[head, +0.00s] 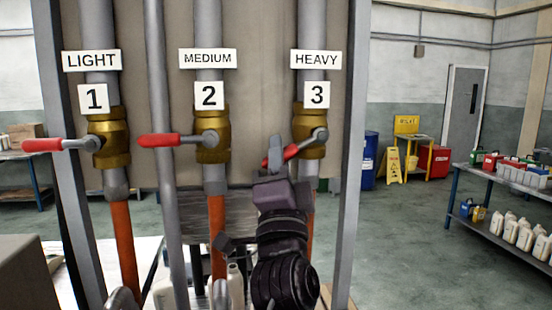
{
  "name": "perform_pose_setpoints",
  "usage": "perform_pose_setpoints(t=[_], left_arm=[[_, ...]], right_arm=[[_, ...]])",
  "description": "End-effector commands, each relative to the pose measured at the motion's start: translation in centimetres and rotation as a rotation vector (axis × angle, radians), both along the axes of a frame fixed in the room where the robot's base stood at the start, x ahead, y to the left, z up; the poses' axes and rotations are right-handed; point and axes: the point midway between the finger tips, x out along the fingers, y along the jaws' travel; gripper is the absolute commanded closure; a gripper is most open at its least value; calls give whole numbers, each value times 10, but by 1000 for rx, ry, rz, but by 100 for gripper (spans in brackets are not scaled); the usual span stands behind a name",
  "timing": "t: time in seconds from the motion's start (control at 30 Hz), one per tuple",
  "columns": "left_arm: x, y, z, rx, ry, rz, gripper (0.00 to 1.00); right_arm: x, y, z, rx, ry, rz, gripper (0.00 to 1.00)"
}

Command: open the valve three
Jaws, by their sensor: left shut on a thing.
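Valve three (311,147) is a brass valve on the right pipe, below a "3" sign and a "HEAVY" label. Its red-tipped lever (300,148) slants down and left from the pivot. My left gripper (274,160) is shut on the red end of this lever, and the dark gripper body covers part of it. Valve one (110,137) and valve two (212,140) are on the pipes to the left, with their red levers about level and pointing left. My right gripper is not in view.
A thin grey vertical pipe (157,100) stands between valves one and two. A grey frame post (352,150) is just right of valve three. A shelf table (500,195) with white bottles stands at the far right, with open floor before it.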

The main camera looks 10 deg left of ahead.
Motion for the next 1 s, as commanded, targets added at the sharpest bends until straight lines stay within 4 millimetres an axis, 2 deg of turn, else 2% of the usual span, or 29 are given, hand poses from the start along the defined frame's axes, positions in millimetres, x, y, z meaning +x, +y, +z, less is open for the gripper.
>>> perform_pose_setpoints(t=[0.3, 0.83, 0.87, 1.0], left_arm=[[3, -6, -10, -119, -46, -1, 100], [3, -6, -11, -141, -55, -1, 100], [3, -6, -11, -141, -55, -1, 77], [3, -6, -11, -141, -56, 0, 59]], right_arm=[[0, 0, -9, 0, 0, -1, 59], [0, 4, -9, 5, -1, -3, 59], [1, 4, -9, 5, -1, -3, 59], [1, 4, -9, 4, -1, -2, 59]])
